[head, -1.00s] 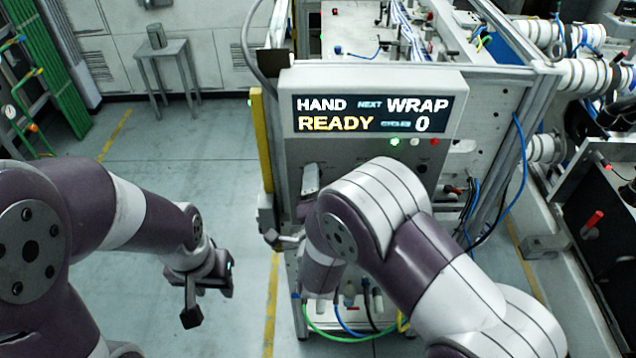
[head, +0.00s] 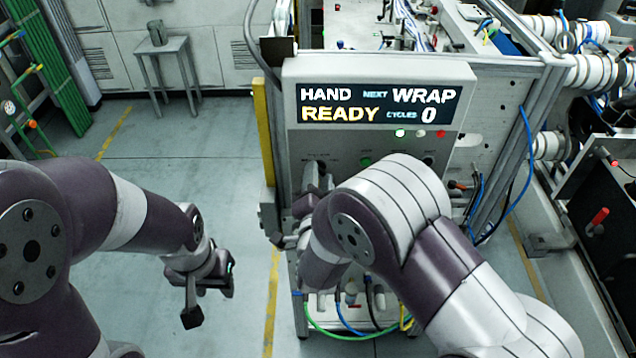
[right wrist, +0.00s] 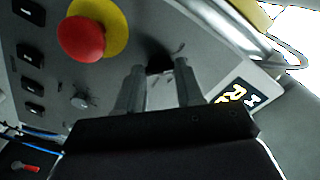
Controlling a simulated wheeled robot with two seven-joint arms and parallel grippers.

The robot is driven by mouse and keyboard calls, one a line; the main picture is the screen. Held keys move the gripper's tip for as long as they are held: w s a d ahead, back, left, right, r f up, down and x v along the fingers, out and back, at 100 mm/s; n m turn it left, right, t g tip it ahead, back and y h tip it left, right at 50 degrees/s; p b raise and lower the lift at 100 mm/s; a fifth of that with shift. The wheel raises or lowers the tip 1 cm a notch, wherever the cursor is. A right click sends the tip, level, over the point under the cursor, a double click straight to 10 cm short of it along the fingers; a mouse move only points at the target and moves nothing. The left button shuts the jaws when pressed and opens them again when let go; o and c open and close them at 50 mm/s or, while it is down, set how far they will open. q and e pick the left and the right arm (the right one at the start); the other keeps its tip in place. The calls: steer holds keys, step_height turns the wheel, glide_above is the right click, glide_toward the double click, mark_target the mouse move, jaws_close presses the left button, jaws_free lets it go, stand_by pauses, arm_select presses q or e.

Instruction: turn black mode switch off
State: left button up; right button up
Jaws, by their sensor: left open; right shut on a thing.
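The black mode switch (right wrist: 159,66) is a small dark knob on the grey panel in the right wrist view, mostly covered by my fingers. My right gripper (right wrist: 160,72) is shut on it, one finger on each side. In the head view my right gripper (head: 318,175) is at the panel's left side, and my forearm hides much of the panel face. The panel's display (head: 378,104) reads HAND, NEXT WRAP, READY, CYCLES 0. My left gripper (head: 208,297) is open and empty, over the floor left of the machine.
A red emergency button (right wrist: 82,38) on a yellow disc sits close beside my right gripper, with several dark buttons (right wrist: 28,52) beyond it. A yellow post (head: 263,130) stands left of the panel. Hoses (head: 345,332) hang below. The floor at left is clear around a small table (head: 162,48).

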steer(key=n+b, duration=0.1)
steer(key=n, duration=0.2)
steer(key=shift+n, duration=0.3)
steer(key=shift+r+n+b, duration=0.15)
steer(key=shift+n+b, duration=0.15)
steer(key=shift+n, duration=0.3)
steer(key=shift+r, duration=0.1)
steer(key=o, duration=1)
steer(key=shift+o, duration=0.2)
steer(key=shift+d, duration=0.1)
